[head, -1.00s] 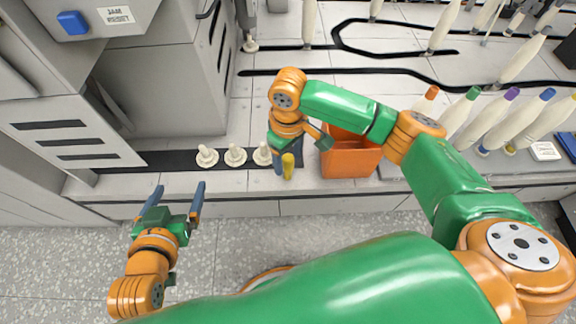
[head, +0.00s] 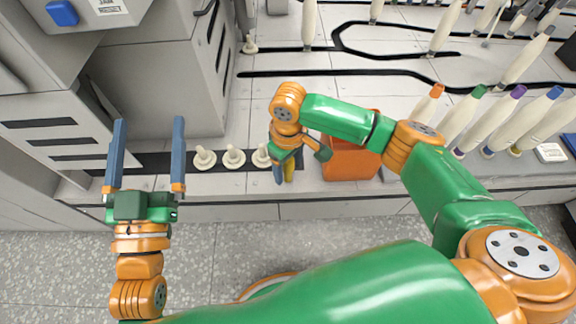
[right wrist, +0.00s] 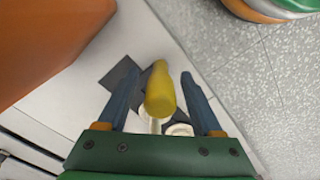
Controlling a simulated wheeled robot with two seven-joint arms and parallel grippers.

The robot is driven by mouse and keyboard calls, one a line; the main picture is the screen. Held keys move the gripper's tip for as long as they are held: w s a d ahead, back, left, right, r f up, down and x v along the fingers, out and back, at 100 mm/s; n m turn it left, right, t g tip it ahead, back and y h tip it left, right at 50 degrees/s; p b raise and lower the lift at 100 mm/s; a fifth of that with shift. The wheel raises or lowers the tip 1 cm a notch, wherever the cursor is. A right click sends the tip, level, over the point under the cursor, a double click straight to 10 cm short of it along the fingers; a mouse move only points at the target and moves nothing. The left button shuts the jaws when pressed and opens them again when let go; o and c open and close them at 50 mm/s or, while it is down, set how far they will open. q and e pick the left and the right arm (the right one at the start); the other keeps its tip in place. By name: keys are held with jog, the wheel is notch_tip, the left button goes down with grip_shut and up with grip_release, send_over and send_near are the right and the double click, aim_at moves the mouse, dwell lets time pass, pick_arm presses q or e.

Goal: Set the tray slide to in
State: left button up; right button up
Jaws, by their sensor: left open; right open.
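A yellow handle (head: 289,173) stands at the front edge of the counter, partly hidden by my right gripper (head: 285,178) in the head view. In the right wrist view the yellow handle (right wrist: 160,90) lies between the two open blue fingers of my right gripper (right wrist: 158,82), with a gap visible on each side. I cannot tell for sure that it is the tray slide's handle. My left gripper (head: 149,121) is open and empty, its fingers pointing to the back, left of the pegs.
Cream pegs (head: 204,158) stand in a row on a dark strip left of my right gripper. An orange bin (head: 350,160) stands just right of it. Several colour-topped bobbins (head: 507,118) lean at the right. A grey cabinet (head: 165,85) rises behind my left gripper.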

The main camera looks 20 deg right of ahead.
grip_shut()
dwell(1.3)
